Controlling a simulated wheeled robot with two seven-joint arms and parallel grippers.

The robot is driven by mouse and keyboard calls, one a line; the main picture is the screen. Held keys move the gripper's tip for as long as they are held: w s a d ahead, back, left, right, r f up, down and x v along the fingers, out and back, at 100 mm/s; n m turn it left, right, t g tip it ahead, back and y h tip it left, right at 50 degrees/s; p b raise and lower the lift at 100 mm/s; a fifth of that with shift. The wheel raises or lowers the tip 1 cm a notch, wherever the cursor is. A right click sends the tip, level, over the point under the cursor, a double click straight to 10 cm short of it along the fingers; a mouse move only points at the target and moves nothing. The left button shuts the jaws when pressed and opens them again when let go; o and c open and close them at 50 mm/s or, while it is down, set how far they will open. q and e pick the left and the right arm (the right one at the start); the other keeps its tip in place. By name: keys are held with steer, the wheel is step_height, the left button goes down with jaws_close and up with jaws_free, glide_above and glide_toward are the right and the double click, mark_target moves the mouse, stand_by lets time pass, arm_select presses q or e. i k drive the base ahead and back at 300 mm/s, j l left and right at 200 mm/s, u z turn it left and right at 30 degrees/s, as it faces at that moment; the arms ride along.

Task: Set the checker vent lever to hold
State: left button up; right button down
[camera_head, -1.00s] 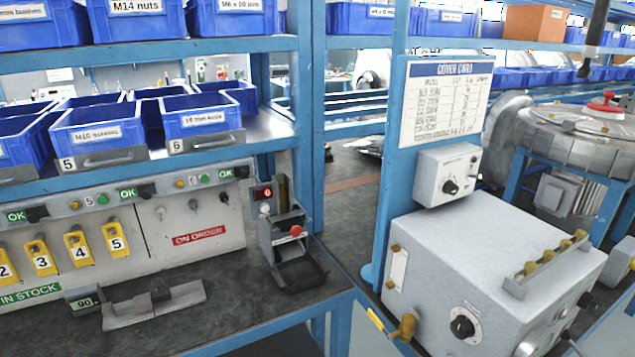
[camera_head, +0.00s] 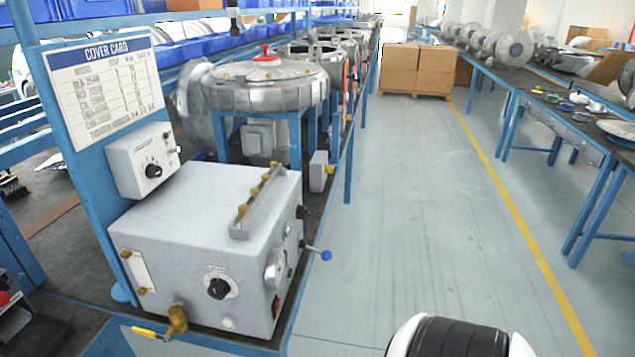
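The checker is a grey speckled box (camera_head: 205,225) on the bench's right end, at the left of the picture. A black knob (camera_head: 218,288) sits on its front face. A brass valve (camera_head: 177,318) with a yellow lever (camera_head: 150,333) stands at its lower front left corner, the lever pointing left. A lever with a blue ball (camera_head: 326,255) sticks out to the right from its right side, beside a round gauge (camera_head: 275,268). No label on either lever is readable, so I cannot tell which is the vent lever. Neither gripper shows.
A small control box (camera_head: 142,160) hangs on the blue post with the cover card (camera_head: 105,90). Blower housings (camera_head: 265,85) stand behind the checker. The grey floor aisle (camera_head: 400,200) to the right is clear up to cardboard boxes (camera_head: 418,68). Another bench (camera_head: 545,100) runs along the right.

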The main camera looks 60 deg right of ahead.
mark_target(327, 255)
steer(key=k+z, duration=0.2)
steer(key=z, duration=1.6)
